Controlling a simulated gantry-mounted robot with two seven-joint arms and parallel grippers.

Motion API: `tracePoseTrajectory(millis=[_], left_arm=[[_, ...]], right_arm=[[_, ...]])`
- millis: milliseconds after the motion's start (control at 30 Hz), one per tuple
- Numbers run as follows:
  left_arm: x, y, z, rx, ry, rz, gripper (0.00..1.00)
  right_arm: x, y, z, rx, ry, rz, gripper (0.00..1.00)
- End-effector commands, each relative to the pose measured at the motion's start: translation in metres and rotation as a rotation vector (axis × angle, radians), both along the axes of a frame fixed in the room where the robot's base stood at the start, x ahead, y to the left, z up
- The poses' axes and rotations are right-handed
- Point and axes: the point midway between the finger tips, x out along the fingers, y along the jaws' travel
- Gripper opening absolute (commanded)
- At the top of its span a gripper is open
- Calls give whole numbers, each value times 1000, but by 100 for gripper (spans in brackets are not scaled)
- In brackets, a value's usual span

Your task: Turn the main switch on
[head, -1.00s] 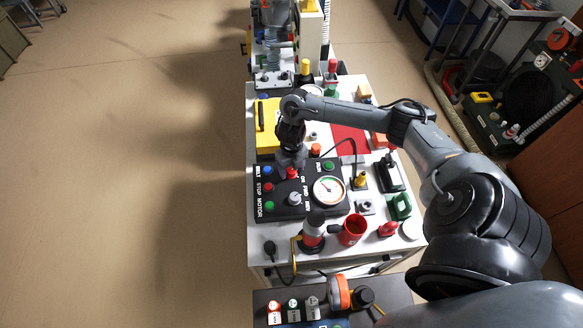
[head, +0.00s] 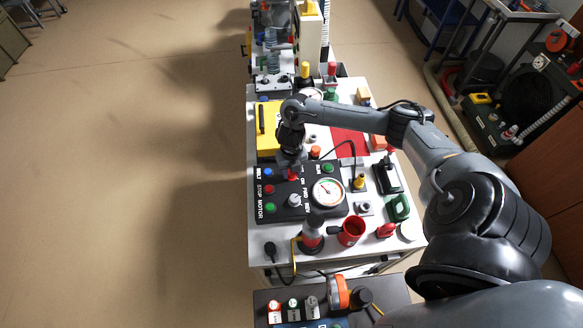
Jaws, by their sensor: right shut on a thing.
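The black control panel (head: 312,207) lies on the white table in the head view. It carries a dial gauge (head: 327,191), a silver knob (head: 294,200), and green, red and blue buttons at its left. My right gripper (head: 291,166) points down over the panel's far edge. It is shut on a small red part (head: 293,175), which I take to be the main switch handle, beside the ON lettering. The fingertips are small and partly hidden by the wrist. My left gripper is not in view.
A red mug (head: 351,231) and a red-and-black bottle-like item (head: 312,235) stand near the panel's front edge. A yellow case (head: 268,133) lies left of my right wrist. A dark box with an orange-ended part (head: 338,291) is at the front. Open floor lies to the left.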

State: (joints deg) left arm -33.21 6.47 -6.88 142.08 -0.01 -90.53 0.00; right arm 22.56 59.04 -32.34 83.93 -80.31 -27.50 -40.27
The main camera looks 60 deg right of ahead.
Motion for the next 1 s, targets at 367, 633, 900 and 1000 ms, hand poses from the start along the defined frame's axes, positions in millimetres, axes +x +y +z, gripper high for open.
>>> tracePoseTrajectory(millis=[367, 633, 900, 1000], left_arm=[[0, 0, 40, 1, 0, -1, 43], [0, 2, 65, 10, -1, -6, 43], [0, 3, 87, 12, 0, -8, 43], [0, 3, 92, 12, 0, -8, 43]], right_arm=[[0, 0, 5, 0, 1, -349, 8], [0, 1, 5, 1, 1, -606, 8], [0, 1, 4, 0, 1, -828, 8], [0, 0, 4, -1, 1, -893, 8]])
